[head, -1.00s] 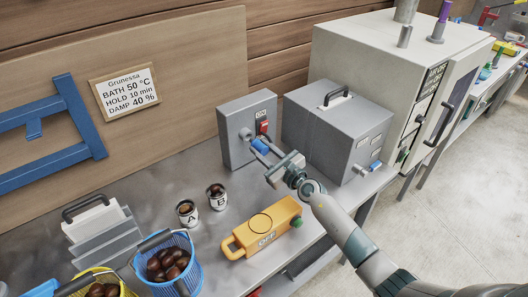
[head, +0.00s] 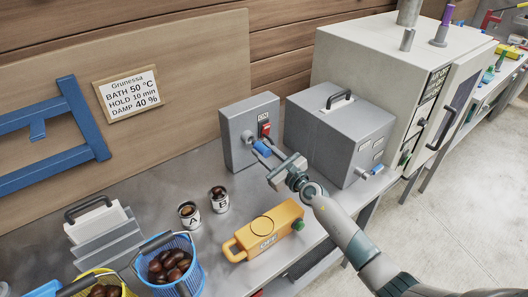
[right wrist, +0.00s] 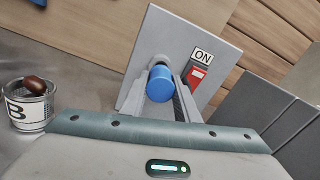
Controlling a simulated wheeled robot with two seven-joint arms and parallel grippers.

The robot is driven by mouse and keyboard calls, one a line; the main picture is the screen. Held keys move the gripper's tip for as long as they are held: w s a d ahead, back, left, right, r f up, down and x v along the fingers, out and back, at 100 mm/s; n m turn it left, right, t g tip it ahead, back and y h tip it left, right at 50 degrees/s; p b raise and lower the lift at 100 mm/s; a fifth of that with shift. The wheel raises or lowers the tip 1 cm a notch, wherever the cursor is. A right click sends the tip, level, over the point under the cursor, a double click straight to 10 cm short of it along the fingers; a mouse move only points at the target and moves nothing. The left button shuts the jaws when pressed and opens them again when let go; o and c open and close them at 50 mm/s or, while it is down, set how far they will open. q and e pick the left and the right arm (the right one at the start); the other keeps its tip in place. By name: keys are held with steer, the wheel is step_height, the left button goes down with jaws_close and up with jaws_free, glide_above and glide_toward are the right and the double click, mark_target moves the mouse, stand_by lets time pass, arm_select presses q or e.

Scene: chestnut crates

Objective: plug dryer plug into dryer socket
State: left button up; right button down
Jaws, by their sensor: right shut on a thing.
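My right gripper (head: 275,160) is shut on a blue cylindrical plug (head: 262,148), held in front of a grey wall box. The plug also shows between the fingers in the right wrist view (right wrist: 160,84). The grey socket box (head: 236,143) has a red switch and an ON label. Its round grey socket (right wrist: 157,61) is directly behind the plug, partly hidden by it. The plug's end points at the socket and overlaps it in view; I cannot tell whether they touch or how far in it is. My left gripper is not in view.
A grey handled box (head: 322,140) stands close at the right, with a small blue-ended fitting (head: 375,169). A yellow case (head: 262,228) and two cups, A (head: 189,216) and B (head: 220,201), sit in front. A blue basket of chestnuts (head: 195,275) stands at lower left.

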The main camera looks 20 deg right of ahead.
mark_target(257, 146)
steer(key=shift+b+x, duration=0.5)
steer(key=shift+x, duration=1.4)
steer(key=c, duration=1.3)
jaws_free()
steer(key=shift+s, duration=0.15)
steer(key=shift+s+d, duration=0.25)
steer(key=shift+s, duration=0.25)
steer(key=shift+p+v, duration=0.6)
steer(key=shift+v, duration=7.45)
steer(key=shift+r, duration=0.15)
